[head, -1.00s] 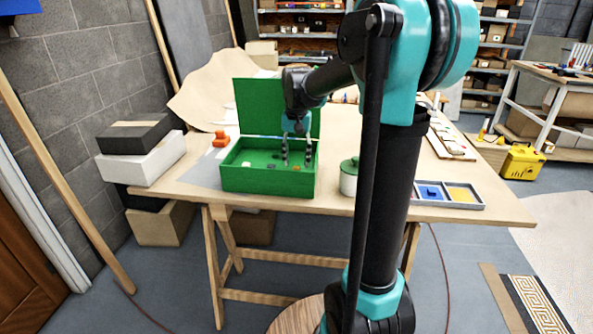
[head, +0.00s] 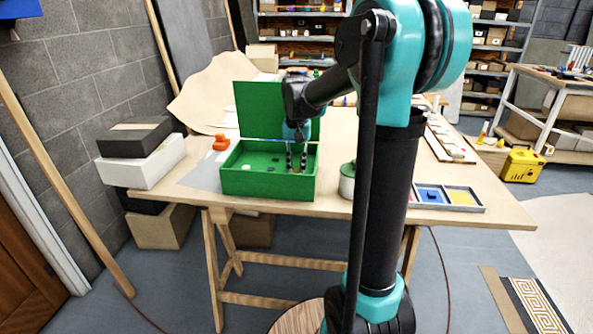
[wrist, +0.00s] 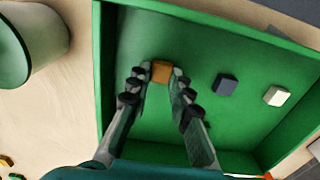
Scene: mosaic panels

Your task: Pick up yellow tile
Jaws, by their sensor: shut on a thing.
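The yellow tile (wrist: 161,72), a small amber-looking block, is between my fingertips inside the open green box (wrist: 105,85). My gripper (wrist: 159,74) is shut on it, one finger on each side. In the head view my gripper (head: 297,168) reaches down into the right part of the green box (head: 262,187), and the tile is too small there to make out clearly. A dark grey tile (wrist: 226,84) and a cream tile (wrist: 275,96) lie to the right of the held tile in the wrist view.
The box's raised lid (head: 258,108) stands behind it. A green-lidded jar (head: 347,184) is close to the box's right side. A grey tray (head: 480,207) with blue and yellow compartments lies at the table's right. An orange object (head: 221,142) sits left of the box.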

